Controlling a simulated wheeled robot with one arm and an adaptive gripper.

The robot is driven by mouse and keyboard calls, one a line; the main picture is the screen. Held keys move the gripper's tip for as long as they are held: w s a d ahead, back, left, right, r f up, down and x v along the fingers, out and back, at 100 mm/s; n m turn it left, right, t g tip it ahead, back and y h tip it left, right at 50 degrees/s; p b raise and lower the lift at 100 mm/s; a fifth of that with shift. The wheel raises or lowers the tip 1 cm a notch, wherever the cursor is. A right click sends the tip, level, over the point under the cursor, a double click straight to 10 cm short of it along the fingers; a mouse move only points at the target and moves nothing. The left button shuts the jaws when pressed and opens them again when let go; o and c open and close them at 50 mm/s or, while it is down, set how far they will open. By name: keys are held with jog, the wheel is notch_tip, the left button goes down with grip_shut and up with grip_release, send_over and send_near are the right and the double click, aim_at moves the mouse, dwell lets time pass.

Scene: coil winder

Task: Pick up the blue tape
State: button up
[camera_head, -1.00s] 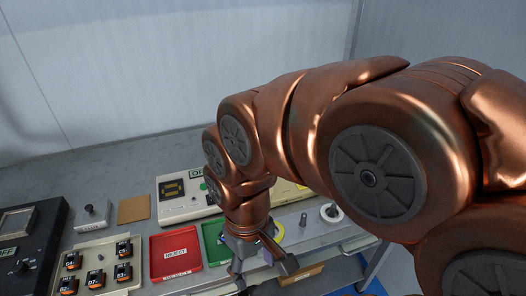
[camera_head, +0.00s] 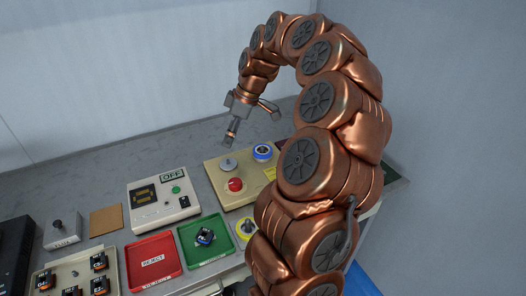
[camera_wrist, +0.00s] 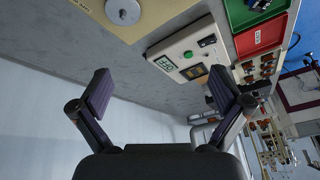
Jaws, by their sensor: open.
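The blue tape (camera_head: 262,152) appears as a blue ring with a pale centre, on the back right of the beige machine (camera_head: 213,177). It seems to sit around a post, but this is too small to tell. I cannot find it in the wrist view. My gripper (camera_head: 251,128) is in the air above the back of the machine, near the tape and apart from it. Its two fingers are spread and empty in the wrist view (camera_wrist: 160,90).
A grey disc (camera_head: 228,164) and a red knob (camera_head: 235,184) stand on the machine. A counter box (camera_head: 150,200), a red REJECT tray (camera_head: 140,274) and a green tray (camera_head: 190,236) with a dark part are to the left. A yellow ring (camera_head: 247,221) lies in front, partly behind my arm.

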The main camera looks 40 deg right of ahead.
jog(key=t, duration=0.1)
send_near(266, 147)
jog(key=a, duration=0.3)
jog(key=shift+h, duration=0.4)
jog(key=shift+s+d+p+x, duration=0.15)
jog(key=shift+p+x, duration=0.7)
jog(key=shift+x, duration=1.1)
jog(key=shift+s+d+p+x, duration=0.15)
jog(key=shift+p+x, duration=0.7)
jog(key=shift+x, duration=1.05)
jog(key=shift+f, duration=0.15)
jog(key=c, duration=1.2)
